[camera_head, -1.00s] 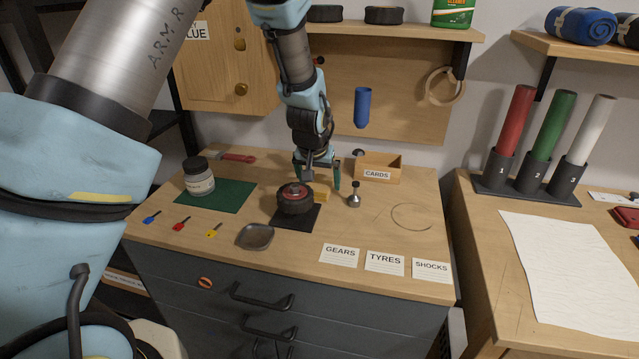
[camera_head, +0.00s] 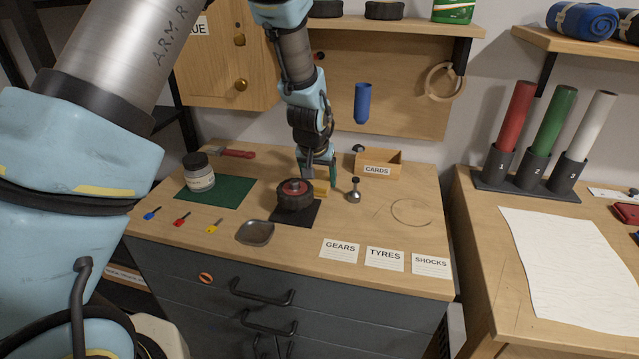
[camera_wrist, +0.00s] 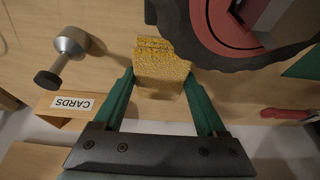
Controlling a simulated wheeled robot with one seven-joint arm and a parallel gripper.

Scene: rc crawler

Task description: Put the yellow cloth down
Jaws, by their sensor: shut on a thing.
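The yellow cloth (camera_wrist: 160,66) is a folded, speckled yellow block in the wrist view. It also shows in the head view (camera_head: 321,188), behind and to the right of the black tyre. My gripper (camera_wrist: 158,85) is shut on the cloth, with one green finger against each side. In the head view my gripper (camera_head: 319,180) points down over the bench top, low and close to the surface. I cannot tell whether the cloth touches the bench.
A black tyre with a red hub (camera_head: 295,196) stands on a dark mat, close beside the cloth. A metal knob-topped item (camera_head: 354,193) is to the right. The CARDS box (camera_head: 379,164) is behind. Bare bench lies around the wire ring (camera_head: 411,212).

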